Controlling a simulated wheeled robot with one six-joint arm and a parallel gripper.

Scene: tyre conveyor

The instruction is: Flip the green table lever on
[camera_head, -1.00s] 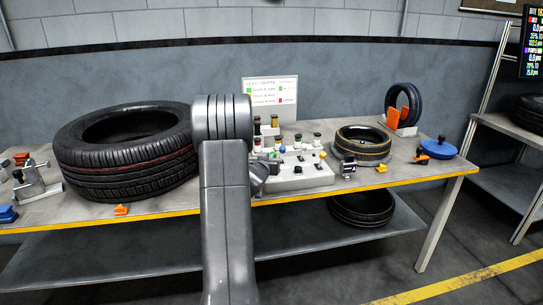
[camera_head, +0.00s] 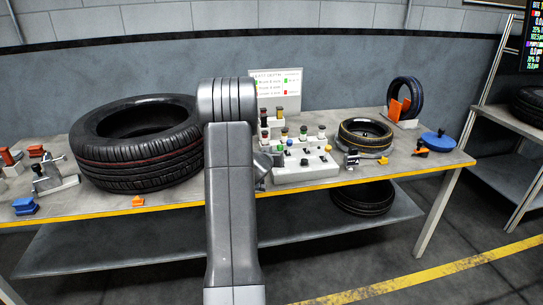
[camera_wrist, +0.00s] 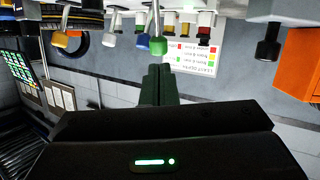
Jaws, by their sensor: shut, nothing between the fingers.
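The green lever (camera_wrist: 158,46) hangs from the upper edge of the wrist view, which shows the scene upside down. It has a green knob on a metal stem. My gripper (camera_wrist: 160,72) is shut and empty. Its fingertips lie just below the green knob in that picture; I cannot tell whether they touch it. In the head view the pale control box (camera_head: 305,174) stands on the table; my arm hides my gripper there.
A large tyre (camera_head: 140,165) lies left of my arm on the table (camera_head: 105,208). A smaller tyre (camera_head: 365,136) lies right of the control box. A sign card (camera_head: 290,85) stands behind it. An orange object (camera_wrist: 300,65) is at the right of the wrist view.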

